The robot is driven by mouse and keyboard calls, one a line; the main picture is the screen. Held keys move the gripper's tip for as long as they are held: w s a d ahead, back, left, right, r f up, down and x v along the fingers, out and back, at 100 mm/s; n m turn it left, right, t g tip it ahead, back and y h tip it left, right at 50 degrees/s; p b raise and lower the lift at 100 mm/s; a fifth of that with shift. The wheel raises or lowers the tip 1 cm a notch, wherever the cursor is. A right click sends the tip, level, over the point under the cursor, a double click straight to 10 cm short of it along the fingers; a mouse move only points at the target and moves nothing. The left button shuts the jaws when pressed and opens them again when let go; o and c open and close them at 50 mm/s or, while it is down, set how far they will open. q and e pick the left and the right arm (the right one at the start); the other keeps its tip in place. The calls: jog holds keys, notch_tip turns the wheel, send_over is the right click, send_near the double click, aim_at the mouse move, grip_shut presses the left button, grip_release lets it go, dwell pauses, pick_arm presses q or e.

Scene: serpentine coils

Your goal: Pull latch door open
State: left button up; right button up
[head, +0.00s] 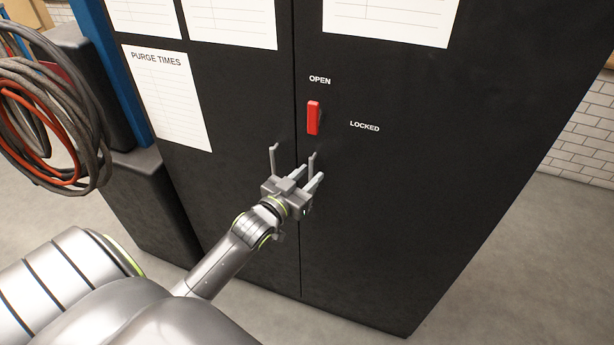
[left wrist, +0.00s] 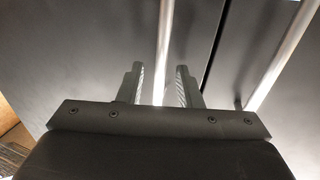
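The latch door is the right door (head: 400,200) of a black cabinet; its seam shows, and I see no clear gap. The red latch (head: 313,118) stands upright below the word OPEN, with LOCKED to its right. A grey vertical bar handle (head: 311,160) is on the right door, and a second bar handle (head: 273,158) is on the left door. My left gripper (head: 310,175) is at the right door's handle. In the left wrist view, a bar (left wrist: 164,45) runs between the two spread fingers, with space on both sides. My right gripper is not in view.
Paper sheets (head: 167,95) are fixed to the cabinet front. Coiled cables (head: 45,125) hang at the left near dark boxes and a blue post (head: 110,75). Grey floor (head: 530,250) is open to the right.

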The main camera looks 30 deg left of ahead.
pick_arm(q)
grip_shut()
jog(key=shift+s, duration=0.1)
dwell(0.3)
